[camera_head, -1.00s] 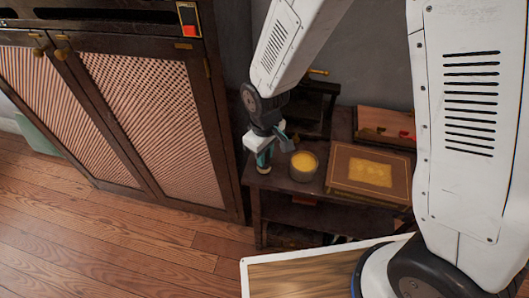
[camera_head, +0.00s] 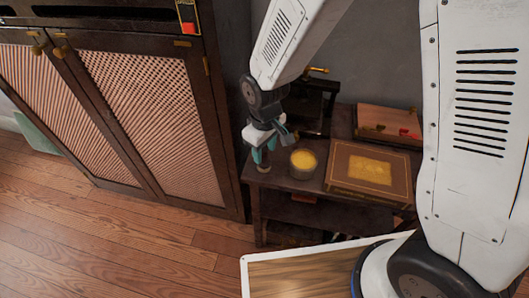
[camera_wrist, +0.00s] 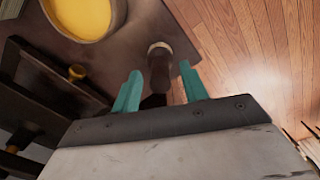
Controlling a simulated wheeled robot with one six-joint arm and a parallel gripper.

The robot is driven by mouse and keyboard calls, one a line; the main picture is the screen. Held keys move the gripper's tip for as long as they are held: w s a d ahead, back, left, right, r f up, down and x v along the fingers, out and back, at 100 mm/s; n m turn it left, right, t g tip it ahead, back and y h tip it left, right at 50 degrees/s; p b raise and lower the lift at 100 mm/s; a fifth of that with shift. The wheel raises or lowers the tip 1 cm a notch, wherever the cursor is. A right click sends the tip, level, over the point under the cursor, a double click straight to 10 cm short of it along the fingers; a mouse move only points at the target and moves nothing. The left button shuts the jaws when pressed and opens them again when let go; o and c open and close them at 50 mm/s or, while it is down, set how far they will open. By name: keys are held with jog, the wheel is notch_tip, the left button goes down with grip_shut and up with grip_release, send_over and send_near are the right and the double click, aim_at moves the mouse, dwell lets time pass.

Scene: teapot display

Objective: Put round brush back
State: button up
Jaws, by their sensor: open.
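The round brush (camera_wrist: 160,66), a dark upright piece with a pale round end, is at the corner of the small dark table (camera_wrist: 150,20) in the wrist view. My gripper (camera_wrist: 162,82) is open, with one teal finger on each side of the brush and a visible gap to each. In the head view my gripper (camera_head: 263,156) points down over the table's front left corner. The brush is mostly hidden there behind the fingers.
A pot of yellow stuff (camera_head: 303,163) stands just right of my gripper. A brown book-like box (camera_head: 350,190) lies further right, with a wooden case (camera_head: 388,122) behind it. A cabinet (camera_head: 165,110) stands close on the left. The floor (camera_head: 120,240) in front is clear.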

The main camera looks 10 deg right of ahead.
notch_tip(320, 180, up, 10)
jog(key=s+d+r+m, duration=0.4)
jog(key=s+d+r, duration=0.3)
jog(key=d+r, duration=0.55)
jog(key=s+d+r+m, duration=0.2)
jog(key=s+d, duration=0.2)
jog(key=s, duration=0.2)
jog(key=s+d+r+m+t, duration=0.1)
jog(key=s+d+r+m, duration=0.1)
jog(key=s+d, duration=0.2)
jog(key=shift+s+m, duration=0.3)
jog(key=shift+s, duration=0.9)
